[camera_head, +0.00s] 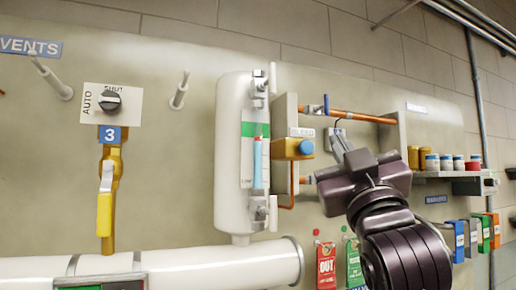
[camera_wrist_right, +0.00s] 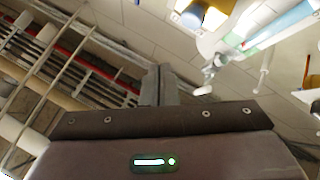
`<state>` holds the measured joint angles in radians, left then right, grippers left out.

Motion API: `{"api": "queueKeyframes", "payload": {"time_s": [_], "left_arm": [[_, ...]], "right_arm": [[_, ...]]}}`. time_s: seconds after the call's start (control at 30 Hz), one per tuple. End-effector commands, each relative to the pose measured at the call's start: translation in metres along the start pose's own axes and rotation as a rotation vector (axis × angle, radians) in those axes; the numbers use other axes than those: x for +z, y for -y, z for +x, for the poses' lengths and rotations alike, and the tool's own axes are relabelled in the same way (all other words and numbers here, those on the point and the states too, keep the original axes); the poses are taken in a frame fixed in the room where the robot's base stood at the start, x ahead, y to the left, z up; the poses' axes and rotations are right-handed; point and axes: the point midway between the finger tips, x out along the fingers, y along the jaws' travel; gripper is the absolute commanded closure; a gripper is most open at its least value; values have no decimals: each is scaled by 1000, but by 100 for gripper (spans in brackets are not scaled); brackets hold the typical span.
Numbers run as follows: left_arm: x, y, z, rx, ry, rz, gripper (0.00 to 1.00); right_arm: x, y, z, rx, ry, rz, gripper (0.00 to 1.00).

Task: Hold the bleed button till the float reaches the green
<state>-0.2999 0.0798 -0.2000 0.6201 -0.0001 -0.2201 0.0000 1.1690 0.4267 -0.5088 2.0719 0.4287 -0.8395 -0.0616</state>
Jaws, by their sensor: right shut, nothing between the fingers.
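The bleed button (camera_head: 306,147) is a blue round knob on a yellow housing (camera_head: 284,150), below a small label. The sight glass (camera_head: 257,175) stands on the white tank to its left, with a green band (camera_head: 249,130) near its top. A light blue column fills the tube up to about the band's lower edge; I cannot make out a separate float. My right gripper (camera_head: 339,140) is shut and empty, its fingertips right of the button and apart from it in the picture. In the wrist view its fingers (camera_wrist_right: 155,85) point toward the wall, and the yellow housing (camera_wrist_right: 215,8) shows above. My left gripper is out of view.
A copper pipe (camera_head: 365,117) with a blue-handled valve runs above my right gripper. A shelf with several jars (camera_head: 446,164) is at right. Red and green tags (camera_head: 326,265) hang below. A yellow valve lever (camera_head: 105,205) and an AUTO/SHUT knob (camera_head: 112,101) are at left.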

Motion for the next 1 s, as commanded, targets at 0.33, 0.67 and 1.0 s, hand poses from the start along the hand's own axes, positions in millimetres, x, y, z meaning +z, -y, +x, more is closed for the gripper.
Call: {"api": "queueKeyframes", "payload": {"time_s": [0.33,0.67,1.0], "left_arm": [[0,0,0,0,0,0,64],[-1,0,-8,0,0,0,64],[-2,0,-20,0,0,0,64]], "right_arm": [[0,0,0,0,0,0,100],[-9,-8,-6,2,-5,-9,100],[-21,-20,-26,0,-1,-2,100]]}}
